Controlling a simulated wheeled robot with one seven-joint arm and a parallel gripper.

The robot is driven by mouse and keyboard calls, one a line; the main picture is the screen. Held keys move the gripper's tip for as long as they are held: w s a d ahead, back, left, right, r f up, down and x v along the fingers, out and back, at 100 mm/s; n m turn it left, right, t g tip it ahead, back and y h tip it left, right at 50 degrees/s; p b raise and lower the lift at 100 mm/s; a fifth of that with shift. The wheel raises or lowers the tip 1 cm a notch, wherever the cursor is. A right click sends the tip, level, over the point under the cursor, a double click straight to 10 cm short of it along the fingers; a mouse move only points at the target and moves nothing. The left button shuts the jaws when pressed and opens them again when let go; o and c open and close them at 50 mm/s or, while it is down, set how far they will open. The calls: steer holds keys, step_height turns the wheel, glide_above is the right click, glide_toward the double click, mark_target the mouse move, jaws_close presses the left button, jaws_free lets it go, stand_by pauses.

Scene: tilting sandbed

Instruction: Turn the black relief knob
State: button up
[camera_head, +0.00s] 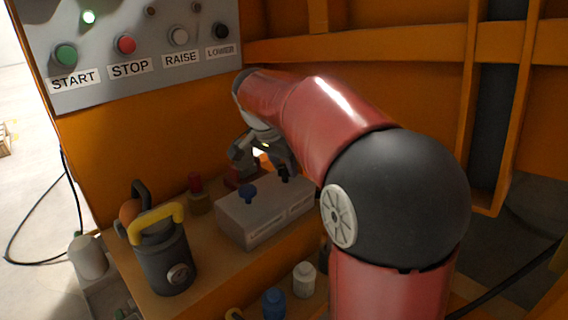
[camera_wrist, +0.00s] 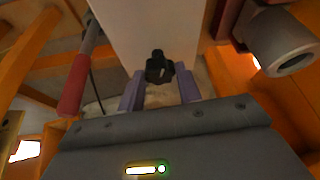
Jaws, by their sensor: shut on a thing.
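The black relief knob (camera_wrist: 158,66) is a small lobed knob between my gripper's two purple-grey fingers in the wrist view. In the head view the black relief knob (camera_head: 284,174) shows as a small dark shape at the far end of the top of a grey block (camera_head: 238,222). My gripper (camera_wrist: 160,82) is shut on the knob from above. In the head view my gripper (camera_head: 282,160) is partly hidden by my own red arm.
A dark canister with a yellow handle (camera_head: 174,266) stands left of the block. A red-topped fitting (camera_head: 196,188) is behind it. A panel (camera_head: 130,45) with START, STOP, RAISE and LOWER buttons is above. In the wrist view a red-handled lever (camera_wrist: 75,85) is at left and a grey cylinder (camera_wrist: 285,45) at right.

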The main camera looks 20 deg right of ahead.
steer(key=shift+m+g, duration=0.3)
steer(key=shift+m, duration=0.5)
steer(key=o, duration=1)
steer(key=shift+c, duration=0.2)
steer(key=shift+a+r, duration=0.1)
steer(key=w+p+v, duration=0.1)
steer(key=v, duration=0.6)
steer(key=shift+s+a+r, duration=0.15)
steer(key=shift+s+r, duration=0.1)
steer(key=shift+s, duration=0.2)
steer(key=shift+s, duration=0.1)
